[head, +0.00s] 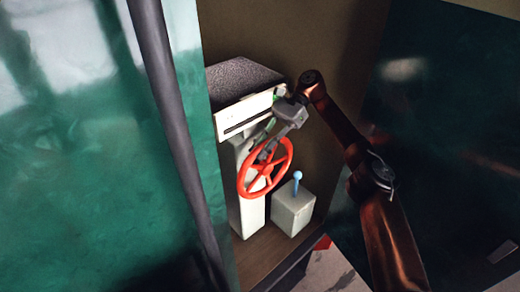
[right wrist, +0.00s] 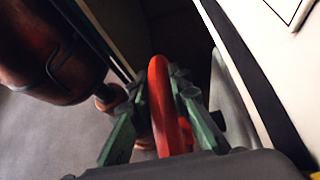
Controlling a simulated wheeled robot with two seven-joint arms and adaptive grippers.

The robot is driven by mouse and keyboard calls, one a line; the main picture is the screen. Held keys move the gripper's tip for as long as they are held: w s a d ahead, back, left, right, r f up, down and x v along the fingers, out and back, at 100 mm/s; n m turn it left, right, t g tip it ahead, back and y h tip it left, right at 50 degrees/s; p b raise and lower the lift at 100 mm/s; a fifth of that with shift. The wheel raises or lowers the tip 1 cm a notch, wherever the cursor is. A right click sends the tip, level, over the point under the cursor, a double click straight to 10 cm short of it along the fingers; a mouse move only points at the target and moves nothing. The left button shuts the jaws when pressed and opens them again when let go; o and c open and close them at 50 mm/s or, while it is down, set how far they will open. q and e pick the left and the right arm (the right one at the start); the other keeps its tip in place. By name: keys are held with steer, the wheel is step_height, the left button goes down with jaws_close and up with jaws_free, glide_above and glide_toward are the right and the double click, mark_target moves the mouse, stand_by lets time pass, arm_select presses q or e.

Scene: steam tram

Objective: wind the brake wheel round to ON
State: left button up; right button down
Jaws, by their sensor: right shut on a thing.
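The red spoked brake wheel (head: 267,171) is tilted, in front of a pale pedestal (head: 249,213) in the head view. My right gripper (head: 265,152) reaches it from the upper right and is shut on the wheel's upper rim. In the right wrist view the red rim (right wrist: 158,90) runs between the two green-grey fingers of the gripper (right wrist: 172,82). A white panel with a dark slot (head: 246,114) is above the wheel. I cannot read any ON mark. My left gripper is not in view.
A grey box with a blue-knobbed lever (head: 297,178) stands close to the right of the wheel. A dark speckled top (head: 243,77) lies above the panel. A green wall (head: 80,150) and a dark upright pole (head: 165,100) fill the left side. My right arm crosses the right side.

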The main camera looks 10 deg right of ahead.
steer(key=shift+r, duration=0.1)
steer(key=c, duration=1.8)
jaws_free()
